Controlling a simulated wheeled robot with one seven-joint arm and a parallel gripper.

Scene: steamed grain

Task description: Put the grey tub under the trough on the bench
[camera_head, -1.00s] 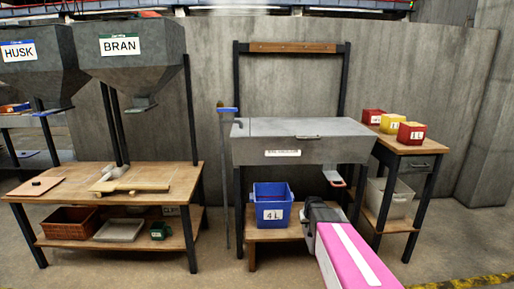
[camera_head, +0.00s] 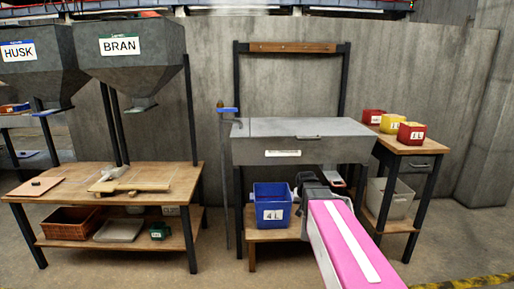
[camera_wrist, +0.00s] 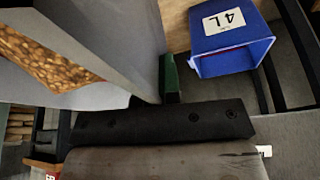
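The grey trough (camera_head: 345,150) stands on dark legs against the wall, with a white label on its front. A pale grey tub (camera_head: 397,199) sits on the low shelf of the small bench (camera_head: 414,148) to its right. My gripper (camera_head: 306,181) is below the trough, just right of the blue 4 L tub (camera_head: 272,206). In the wrist view, a large grey body with a brown grainy patch (camera_wrist: 48,62) fills the left side, close to my gripper (camera_wrist: 160,92). One green finger shows beside it. The other finger is hidden, and I cannot tell whether anything is gripped.
The blue tub also shows in the wrist view (camera_wrist: 232,58). Red and yellow 1 L tubs, including a yellow one (camera_head: 392,124), stand on the right bench. A wooden table (camera_head: 75,175) stands at left below the BRAN hopper (camera_head: 130,48). Floor in front is clear.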

